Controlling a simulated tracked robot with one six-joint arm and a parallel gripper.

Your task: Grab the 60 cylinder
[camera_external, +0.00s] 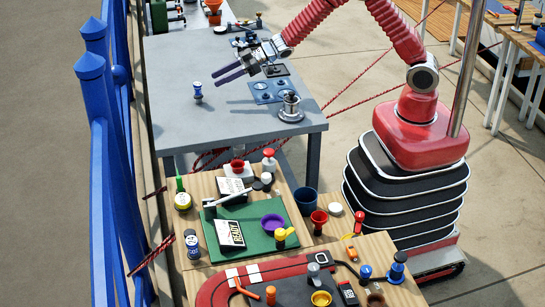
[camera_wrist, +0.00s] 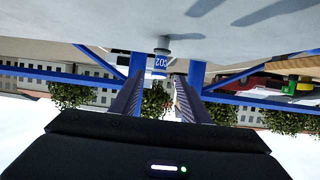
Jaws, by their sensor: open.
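A small blue and white cylinder (camera_external: 197,90) stands upright on the grey table, left of my gripper. It also shows in the wrist view (camera_wrist: 160,64), upside down, with a label that looks like "CO2". My gripper (camera_external: 216,77) is open and empty, with its two dark fingers pointing left towards the cylinder. In the wrist view the cylinder appears between the lines of the two fingers (camera_wrist: 159,76), beyond the tips. The fingers do not touch it.
A blue plate (camera_external: 262,96) with small parts and a silver round fitting (camera_external: 290,106) sit right of my gripper. A blue fence (camera_external: 105,150) runs along the left. The grey tabletop (camera_external: 230,128) near the cylinder is clear. Cluttered wooden tables stand in front.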

